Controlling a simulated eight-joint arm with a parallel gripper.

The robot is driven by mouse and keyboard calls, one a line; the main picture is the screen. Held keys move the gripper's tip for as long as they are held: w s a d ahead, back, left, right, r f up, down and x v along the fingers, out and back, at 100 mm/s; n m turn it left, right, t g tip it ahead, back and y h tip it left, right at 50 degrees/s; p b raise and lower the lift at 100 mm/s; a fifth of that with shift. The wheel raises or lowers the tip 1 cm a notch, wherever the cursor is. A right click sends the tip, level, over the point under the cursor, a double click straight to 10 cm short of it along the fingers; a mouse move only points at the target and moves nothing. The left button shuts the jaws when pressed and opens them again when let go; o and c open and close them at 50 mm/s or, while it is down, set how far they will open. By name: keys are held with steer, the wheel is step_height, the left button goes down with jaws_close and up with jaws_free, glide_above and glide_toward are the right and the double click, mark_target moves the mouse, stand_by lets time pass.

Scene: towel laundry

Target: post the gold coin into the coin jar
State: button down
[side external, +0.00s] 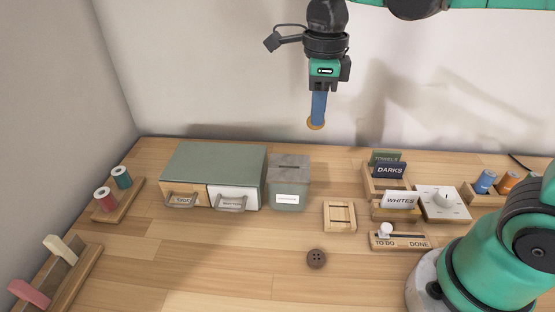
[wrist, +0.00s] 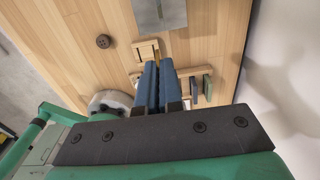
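The gold coin (side external: 315,125) shows at the tips of my gripper (side external: 318,118), high above the table near the back wall. The blue fingers are close together on it. The coin jar (side external: 290,194) is a grey-green box with a dark slot in its grey lid and a white label on its front. It stands on the table below and a little left of my gripper, well apart from the coin. In the wrist view, the jar's slotted lid (wrist: 168,14) is at the top, beyond the fingers (wrist: 158,68); the coin is not clearly visible there.
A green-topped drawer cabinet (side external: 218,160) stands left of the jar. A wooden tray (side external: 340,230) and a brown button (side external: 316,259) lie in front. Front-centre table is mostly clear.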

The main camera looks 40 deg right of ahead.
steer(key=w+a+f, duration=0.2)
steer(key=w+f, duration=0.1)
steer(key=f, duration=0.4)
steer(key=shift+w+f, duration=0.15)
steer(key=shift+f, duration=0.25)
steer(key=shift+f, duration=0.95)
stand_by(1.9)
steer(key=shift+c, duration=2.3)
jaws_free()
step_height(320, 180, up, 7)
